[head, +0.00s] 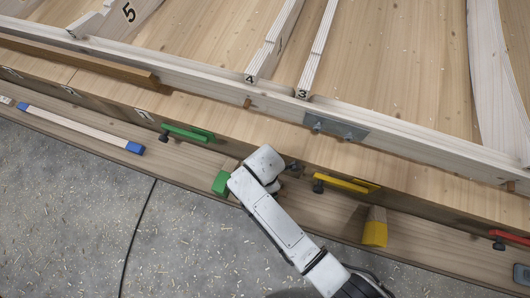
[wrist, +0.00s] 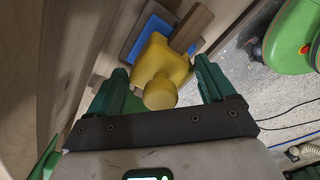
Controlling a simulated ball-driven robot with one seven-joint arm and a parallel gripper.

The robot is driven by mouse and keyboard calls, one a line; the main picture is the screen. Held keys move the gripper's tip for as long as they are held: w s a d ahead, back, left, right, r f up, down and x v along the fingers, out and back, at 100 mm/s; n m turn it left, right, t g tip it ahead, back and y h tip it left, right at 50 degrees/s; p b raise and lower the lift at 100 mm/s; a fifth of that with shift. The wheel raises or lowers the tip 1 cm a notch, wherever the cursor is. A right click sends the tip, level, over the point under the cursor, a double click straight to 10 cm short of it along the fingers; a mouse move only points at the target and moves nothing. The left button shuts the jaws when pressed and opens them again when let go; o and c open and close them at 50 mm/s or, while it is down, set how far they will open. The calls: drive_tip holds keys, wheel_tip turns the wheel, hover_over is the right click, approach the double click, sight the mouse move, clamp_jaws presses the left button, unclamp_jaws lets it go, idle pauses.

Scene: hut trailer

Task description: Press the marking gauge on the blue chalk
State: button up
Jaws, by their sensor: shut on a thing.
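The marking gauge (wrist: 163,62) shows in the wrist view as a yellow block with a round yellow knob facing the camera and a brown wooden bar behind it at the upper right. My gripper (wrist: 161,78) has its green fingers on either side of the yellow block and is shut on it. The blue chalk (wrist: 149,36) is a blue patch just beyond the gauge, partly covered by it. I cannot tell whether gauge and chalk touch. In the head view my white wrist hides the gauge and the chalk.
Green (head: 188,133) and yellow (head: 341,183) bars lie along the wooden step. A green block (head: 221,183) and a yellow-ended block (head: 375,232) stand on the lower board either side of my arm. A blue-ended strip (head: 80,129) lies at left. Grey floor is open in front.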

idle(0.4)
wheel_tip(320, 180, up, 7)
drive_tip(key=p, duration=0.7)
idle(1.0)
